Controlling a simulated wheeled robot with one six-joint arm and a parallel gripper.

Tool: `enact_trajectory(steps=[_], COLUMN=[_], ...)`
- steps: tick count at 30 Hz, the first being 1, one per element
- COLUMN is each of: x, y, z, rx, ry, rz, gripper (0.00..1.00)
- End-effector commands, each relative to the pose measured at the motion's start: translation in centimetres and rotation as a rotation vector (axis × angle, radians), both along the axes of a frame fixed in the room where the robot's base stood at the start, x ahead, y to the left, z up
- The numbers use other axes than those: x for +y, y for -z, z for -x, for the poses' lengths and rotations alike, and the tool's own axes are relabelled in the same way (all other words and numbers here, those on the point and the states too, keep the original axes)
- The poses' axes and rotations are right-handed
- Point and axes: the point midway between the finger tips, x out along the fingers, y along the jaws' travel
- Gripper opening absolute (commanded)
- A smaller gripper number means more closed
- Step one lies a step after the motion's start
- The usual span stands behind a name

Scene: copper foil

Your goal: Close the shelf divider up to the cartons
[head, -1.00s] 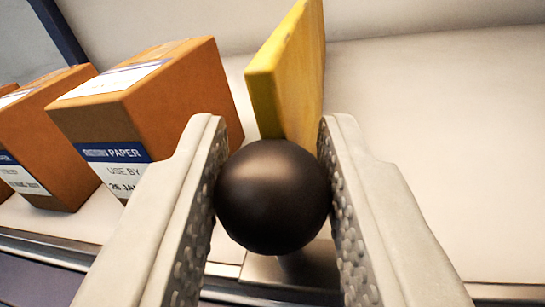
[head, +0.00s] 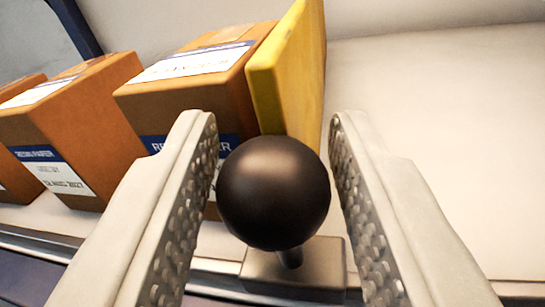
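The yellow shelf divider (head: 304,80) stands upright on the shelf, its left face against or very close to the nearest carton (head: 190,100). I see no gap between them. A round black knob (head: 274,192) on a short stem and flat metal base (head: 293,268) sits at the front of the divider, on the shelf's front rail. My gripper (head: 273,130) is open around the knob, one textured finger on each side. A gap shows at the right finger; the left finger is close to the knob, and contact is hard to tell.
Another brown carton (head: 75,125) stands further left, with part of one more (head: 18,175) at the picture's left edge. Gaps show between the cartons. The white shelf (head: 430,150) right of the divider is bare. A dark post (head: 77,25) rises at the back left.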

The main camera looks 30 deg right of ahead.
Motion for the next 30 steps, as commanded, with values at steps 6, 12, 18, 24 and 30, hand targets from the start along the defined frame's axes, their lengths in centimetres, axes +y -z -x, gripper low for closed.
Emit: enact_trajectory(steps=[6,12,18,24,30], x=[0.0,0.2,1.9,4.7,7.2], y=[0.0,0.0,-0.1,0.0,0.0], z=[0.0,0.2,2.0,4.9,7.6], rx=[0.000,0.000,0.000,0.000,0.000], ry=[0.000,-0.001,-0.003,-0.004,-0.003], rz=[0.000,0.000,0.000,0.000,0.000], gripper=[0.48,0.48,0.48,0.48,0.48])
